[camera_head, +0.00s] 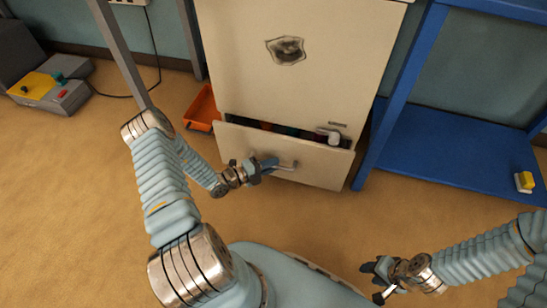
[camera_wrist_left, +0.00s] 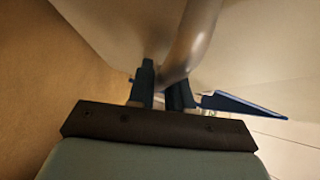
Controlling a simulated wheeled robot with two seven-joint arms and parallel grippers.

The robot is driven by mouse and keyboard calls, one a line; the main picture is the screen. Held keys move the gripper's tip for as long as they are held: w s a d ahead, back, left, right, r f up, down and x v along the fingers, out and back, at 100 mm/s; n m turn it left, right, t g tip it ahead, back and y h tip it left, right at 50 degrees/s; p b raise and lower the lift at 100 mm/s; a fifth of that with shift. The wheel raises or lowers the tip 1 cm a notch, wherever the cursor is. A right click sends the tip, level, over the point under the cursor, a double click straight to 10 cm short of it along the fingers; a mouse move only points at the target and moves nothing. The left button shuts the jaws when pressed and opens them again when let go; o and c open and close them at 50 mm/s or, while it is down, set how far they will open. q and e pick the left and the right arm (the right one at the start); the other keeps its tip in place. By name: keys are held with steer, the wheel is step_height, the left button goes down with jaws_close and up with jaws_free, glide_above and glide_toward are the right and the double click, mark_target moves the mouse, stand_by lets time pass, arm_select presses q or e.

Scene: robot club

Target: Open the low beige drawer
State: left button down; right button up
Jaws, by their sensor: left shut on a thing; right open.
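The low beige drawer (camera_head: 320,169) is at the bottom of a beige cabinet and stands partly open, with several items showing inside along its top edge. My left gripper (camera_head: 268,166) is at the drawer's front, shut on its metal bar handle (camera_head: 287,167). In the left wrist view the curved handle (camera_wrist_left: 195,40) passes between the two dark fingers (camera_wrist_left: 163,88). My right gripper (camera_head: 378,281) is open and empty above the floor at lower right, away from the drawer.
The beige cabinet (camera_head: 330,70) rises above the drawer. A blue shelf unit (camera_head: 440,150) stands close on the right, with a yellow-and-white object (camera_head: 524,181) on it. An orange bin (camera_head: 202,108) is left of the cabinet. A grey box with yellow top (camera_head: 48,92) lies far left.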

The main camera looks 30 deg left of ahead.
arm_select(q)
steer(key=s+d+p, duration=0.1)
steer(key=s+d, duration=0.2)
steer(key=s, duration=1.1)
steer(key=s+d+p, duration=0.1)
steer(key=s+d, duration=0.2)
steer(key=s, duration=1.1)
steer(key=shift+s+d+p, duration=0.15)
steer(key=shift+d+p, duration=0.2)
arm_select(e)
steer(key=r, duration=0.3)
steer(key=shift+s+d, duration=0.25)
steer(key=shift+s, duration=0.15)
arm_select(q)
steer(key=c, duration=1.1)
jaws_free()
steer(key=shift+c, duration=0.2)
